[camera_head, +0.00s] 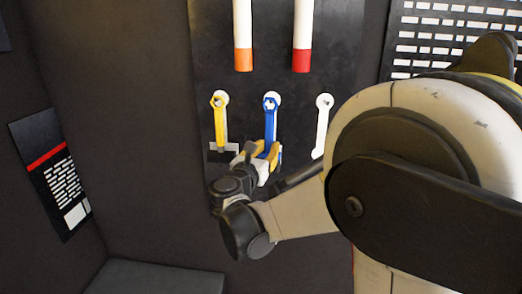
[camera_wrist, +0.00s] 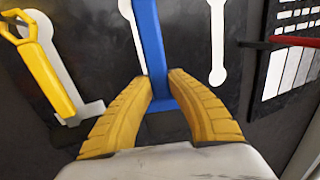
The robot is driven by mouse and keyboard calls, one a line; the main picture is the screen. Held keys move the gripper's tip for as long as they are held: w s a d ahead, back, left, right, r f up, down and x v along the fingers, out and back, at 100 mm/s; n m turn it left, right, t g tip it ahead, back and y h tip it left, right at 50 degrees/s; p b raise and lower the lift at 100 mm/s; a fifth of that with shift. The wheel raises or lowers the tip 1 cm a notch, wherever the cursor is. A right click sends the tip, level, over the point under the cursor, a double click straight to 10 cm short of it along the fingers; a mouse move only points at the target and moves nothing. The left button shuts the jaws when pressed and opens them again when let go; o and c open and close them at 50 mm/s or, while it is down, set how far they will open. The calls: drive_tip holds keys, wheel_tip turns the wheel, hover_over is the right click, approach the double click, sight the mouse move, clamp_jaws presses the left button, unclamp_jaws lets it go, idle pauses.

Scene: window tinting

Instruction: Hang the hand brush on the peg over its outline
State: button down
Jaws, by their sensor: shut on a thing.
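The blue hand brush (camera_head: 270,125) is upright at the middle outline on the dark board (camera_head: 225,60). Its top loop overlaps the white round end of that outline, where the peg is; I cannot tell whether the loop is around the peg. My gripper (camera_head: 262,153) is shut on the brush's lower part. In the wrist view, the two yellow fingers of my gripper (camera_wrist: 160,88) close on either side of the blue handle (camera_wrist: 151,40). Some white outline (camera_wrist: 131,22) shows left of the handle. The brush's lower end is mostly hidden by the fingers.
A yellow tool (camera_head: 221,125) hangs to the left, over a white outline. A bare white outline (camera_head: 322,130) is to the right. Two white tubes, with an orange end (camera_head: 243,60) and a red end (camera_head: 302,60), are above. A dark box top (camera_head: 155,278) is low at left.

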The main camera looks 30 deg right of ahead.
drive_tip(key=shift+w+d+f, duration=0.1)
drive_tip(key=shift+w+d, duration=0.5)
drive_tip(key=shift+w, duration=0.25)
drive_tip(key=shift+w+d, duration=0.55)
drive_tip(key=shift+w, duration=0.25)
drive_tip(key=shift+w+d+f+b, duration=0.25)
drive_tip(key=shift+w+f+b, duration=0.2)
drive_tip(key=shift+b, duration=0.2)
drive_tip(key=c, duration=1.3)
unclamp_jaws()
